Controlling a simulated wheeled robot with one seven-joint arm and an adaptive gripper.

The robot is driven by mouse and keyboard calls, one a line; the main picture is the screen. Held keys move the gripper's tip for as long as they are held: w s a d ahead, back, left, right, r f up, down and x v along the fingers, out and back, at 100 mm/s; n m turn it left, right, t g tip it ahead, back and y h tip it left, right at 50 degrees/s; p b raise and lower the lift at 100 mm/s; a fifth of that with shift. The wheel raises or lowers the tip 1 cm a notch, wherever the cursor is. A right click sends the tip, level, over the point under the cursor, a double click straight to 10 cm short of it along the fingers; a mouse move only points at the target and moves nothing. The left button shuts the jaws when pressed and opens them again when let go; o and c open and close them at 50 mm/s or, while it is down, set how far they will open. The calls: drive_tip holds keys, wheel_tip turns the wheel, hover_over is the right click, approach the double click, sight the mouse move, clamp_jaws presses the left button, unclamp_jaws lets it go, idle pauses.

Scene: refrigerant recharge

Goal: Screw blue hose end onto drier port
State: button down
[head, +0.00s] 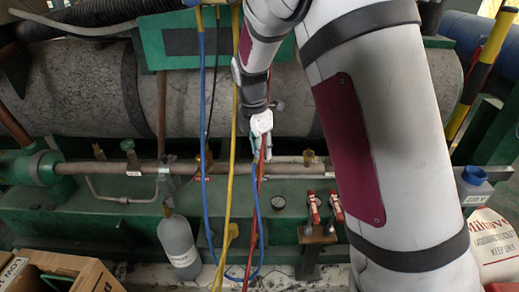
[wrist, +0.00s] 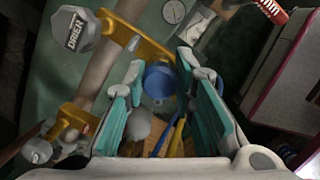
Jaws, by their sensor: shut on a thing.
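My gripper (wrist: 158,95) is shut on the blue hose end (wrist: 160,78), whose round blue face shows between the teal finger pads in the wrist view. In the head view, my gripper (head: 260,150) is in front of the pipe, and the blue hose (head: 258,205) loops down below it. In the wrist view, a grey cap marked DRIER (wrist: 75,32) sits on a brass fitting (wrist: 132,38), up and left of the hose end and apart from it. A brass fitting also stands on the pipe right of my gripper in the head view (head: 308,157). Port threads are not visible.
Another brass fitting (wrist: 73,122) is at lower left in the wrist view. A yellow hose (head: 233,130) and a red hose (head: 262,170) hang close by my gripper. Red-handled valves (head: 313,207) and a gauge (head: 278,202) are below the pipe.

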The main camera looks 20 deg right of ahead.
drive_tip(key=shift+f+b, duration=0.45)
drive_tip(key=shift+f, duration=0.45)
idle(0.4)
drive_tip(key=shift+r+m+p, duration=0.1)
drive_tip(key=shift+m+p, duration=0.5)
drive_tip(key=shift+m, duration=0.2)
drive_tip(key=shift+m+p, duration=0.6)
drive_tip(key=shift+m, duration=0.5)
drive_tip(key=m+p, duration=0.1)
drive_tip(key=m, duration=0.1)
drive_tip(key=shift+m+g+p, duration=0.3)
drive_tip(key=shift+g+p, duration=0.05)
drive_tip(key=shift+g, duration=0.05)
drive_tip(key=shift+m, duration=0.5)
